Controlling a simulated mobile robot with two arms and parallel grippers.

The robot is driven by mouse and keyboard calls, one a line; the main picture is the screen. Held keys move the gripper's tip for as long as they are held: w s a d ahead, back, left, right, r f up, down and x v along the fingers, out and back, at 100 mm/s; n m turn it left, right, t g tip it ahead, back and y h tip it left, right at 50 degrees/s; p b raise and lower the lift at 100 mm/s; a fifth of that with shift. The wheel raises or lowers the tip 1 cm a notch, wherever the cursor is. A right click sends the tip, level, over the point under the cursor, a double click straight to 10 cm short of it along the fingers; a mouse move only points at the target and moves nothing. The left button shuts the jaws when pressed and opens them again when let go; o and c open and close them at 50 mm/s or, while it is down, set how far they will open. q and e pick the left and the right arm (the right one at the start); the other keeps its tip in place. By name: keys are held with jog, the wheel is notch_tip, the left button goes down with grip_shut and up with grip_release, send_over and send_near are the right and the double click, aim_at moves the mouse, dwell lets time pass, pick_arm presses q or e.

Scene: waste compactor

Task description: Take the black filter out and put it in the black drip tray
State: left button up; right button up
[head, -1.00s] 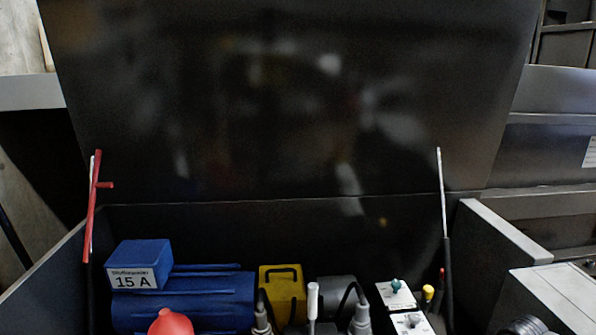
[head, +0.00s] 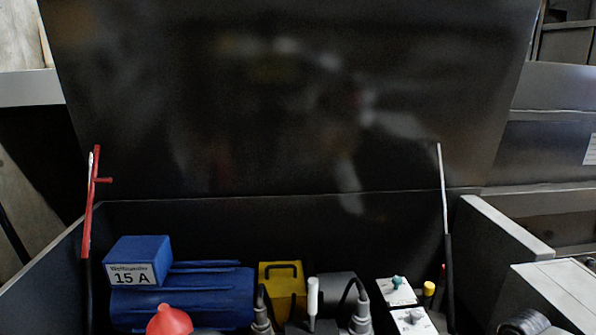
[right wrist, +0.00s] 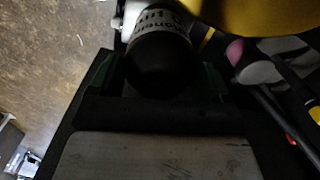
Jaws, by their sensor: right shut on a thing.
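In the right wrist view a black cylindrical filter (right wrist: 160,68) with a pale lettered label near its top sits between the two fingers of my right gripper (right wrist: 158,78). The fingers, with dark green inner sides, are shut on it. The scene there is dark, and I cannot tell whether the filter is still joined to anything at its far end. My right gripper does not show in the head view. My left gripper is in neither view. I cannot make out the black drip tray in these frames.
The compactor's dark lid (head: 300,90) stands open behind a blue motor (head: 185,295), a yellow block (head: 282,288) and a red cone-shaped part (head: 170,320). Side struts (head: 445,200) hold it. In the right wrist view, a yellow surface (right wrist: 265,15) is close by and brown floor (right wrist: 50,50) shows left.

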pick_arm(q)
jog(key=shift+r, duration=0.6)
pick_arm(e)
jog(key=shift+n, duration=0.6)
jog(key=o, duration=0.9)
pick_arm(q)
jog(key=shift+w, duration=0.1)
pick_arm(e)
jog(key=m+p, duration=0.1)
jog(key=m, duration=0.4)
jog(key=m+p, duration=0.1)
jog(key=m, duration=0.4)
jog(key=shift+m+p, duration=0.3)
jog(key=shift+p, duration=0.1)
jog(key=m+p, duration=0.1)
jog(key=m, duration=0.4)
jog(key=shift+p, duration=0.4)
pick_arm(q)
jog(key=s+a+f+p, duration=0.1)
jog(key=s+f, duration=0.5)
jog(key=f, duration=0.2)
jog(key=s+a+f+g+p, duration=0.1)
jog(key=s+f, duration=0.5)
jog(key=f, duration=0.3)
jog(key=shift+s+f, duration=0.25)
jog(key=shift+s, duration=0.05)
pick_arm(e)
jog(key=shift+m, duration=2.6)
